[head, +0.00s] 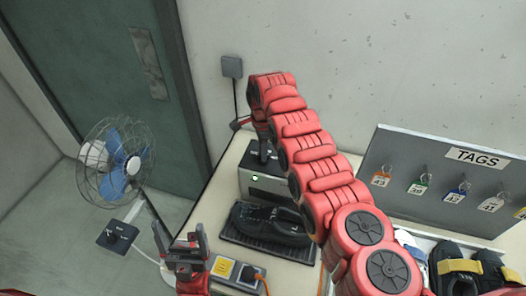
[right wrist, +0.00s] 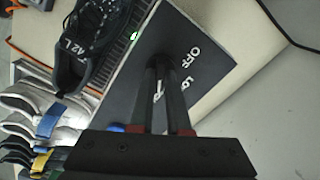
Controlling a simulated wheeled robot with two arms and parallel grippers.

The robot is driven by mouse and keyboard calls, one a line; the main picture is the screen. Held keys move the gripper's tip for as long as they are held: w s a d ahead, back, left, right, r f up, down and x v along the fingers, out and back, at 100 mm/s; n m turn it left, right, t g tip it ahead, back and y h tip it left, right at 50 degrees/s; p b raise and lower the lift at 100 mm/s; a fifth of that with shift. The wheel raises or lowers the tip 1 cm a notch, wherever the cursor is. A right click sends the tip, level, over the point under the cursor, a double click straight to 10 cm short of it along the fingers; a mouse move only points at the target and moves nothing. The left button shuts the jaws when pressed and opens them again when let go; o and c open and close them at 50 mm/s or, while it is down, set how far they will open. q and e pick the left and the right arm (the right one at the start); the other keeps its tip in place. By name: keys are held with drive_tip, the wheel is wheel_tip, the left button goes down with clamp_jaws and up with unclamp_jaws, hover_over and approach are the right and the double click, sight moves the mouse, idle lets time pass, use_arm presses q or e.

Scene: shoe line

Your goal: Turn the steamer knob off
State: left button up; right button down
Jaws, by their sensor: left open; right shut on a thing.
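The steamer (head: 265,185) is a dark box with a grey front and a lit green light, standing on the bench near the wall. In the right wrist view its dark top panel (right wrist: 208,72) shows white "OFF" and "LO" markings. My right gripper (head: 264,148) reaches down to this top, its dark fingers (right wrist: 163,62) shut on the knob beside the markings. The knob itself is mostly hidden by the fingers, so I cannot tell its setting. My left gripper (head: 187,246) is open and empty at the bench's front left.
A black shoe (head: 272,224) lies on a ribbed mat before the steamer. A grey-yellow box (head: 235,272) with an orange cord is near my left gripper. A fan (head: 118,160) stands left. A tags board (head: 440,170) and more shoes (head: 465,270) are right.

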idle(0.3)
drive_tip(key=shift+w+f+n+b, duration=0.1)
drive_tip(key=shift+n+b, duration=0.2)
drive_tip(key=shift+b, duration=0.4)
drive_tip(key=n+b, duration=0.4)
drive_tip(key=b, duration=0.2)
drive_tip(key=shift+f+n+b, duration=0.1)
drive_tip(key=shift+n+b, duration=0.2)
drive_tip(key=shift+b, duration=0.05)
drive_tip(key=shift+n+b, duration=0.5)
drive_tip(key=shift+n, duration=0.4)
drive_tip(key=n, duration=0.2)
drive_tip(key=shift+r+n, duration=0.3)
drive_tip(key=n, duration=1.4)
drive_tip(key=shift+p, duration=0.3)
drive_tip(key=shift+n, duration=0.3)
